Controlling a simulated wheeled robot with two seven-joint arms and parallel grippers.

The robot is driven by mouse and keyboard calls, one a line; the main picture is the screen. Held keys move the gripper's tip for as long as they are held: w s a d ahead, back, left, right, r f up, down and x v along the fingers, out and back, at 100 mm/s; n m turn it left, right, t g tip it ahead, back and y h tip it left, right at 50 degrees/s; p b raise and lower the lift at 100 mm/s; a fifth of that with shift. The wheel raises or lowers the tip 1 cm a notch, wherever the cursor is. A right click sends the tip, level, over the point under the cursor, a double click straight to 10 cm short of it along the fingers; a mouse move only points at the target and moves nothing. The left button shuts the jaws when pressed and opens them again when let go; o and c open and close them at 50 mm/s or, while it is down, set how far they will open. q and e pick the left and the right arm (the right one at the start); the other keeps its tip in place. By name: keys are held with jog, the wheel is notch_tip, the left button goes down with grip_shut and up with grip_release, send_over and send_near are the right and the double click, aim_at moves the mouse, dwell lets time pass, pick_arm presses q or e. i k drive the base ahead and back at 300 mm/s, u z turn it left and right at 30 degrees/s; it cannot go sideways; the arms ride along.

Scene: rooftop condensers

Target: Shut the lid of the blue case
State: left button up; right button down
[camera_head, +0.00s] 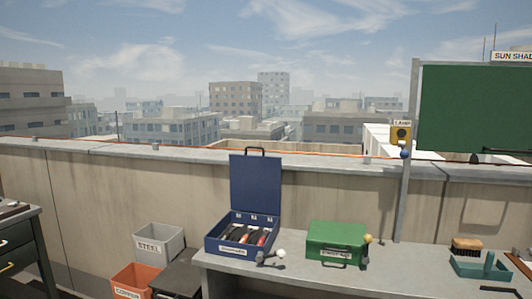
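The blue case (224,247) stands on the left part of the grey workbench. Its lid (255,184) is open and stands upright at the back, with a dark handle (256,151) on its top edge. Several tools with dark and red handles (250,237) lie inside the case. A label is on its front. Neither of my grippers shows in the head view.
A shut green case (337,236) stands right of the blue case on the workbench (220,264). A small white-headed object (280,254) is close to the blue case's front right. A brush (466,244) and a teal tray (482,270) are at the right. A concrete wall runs behind.

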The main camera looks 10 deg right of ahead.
aim_at(255, 181)
jog(key=z, duration=1)
jog(key=i, duration=1.1)
jog(key=u, duration=0.35)
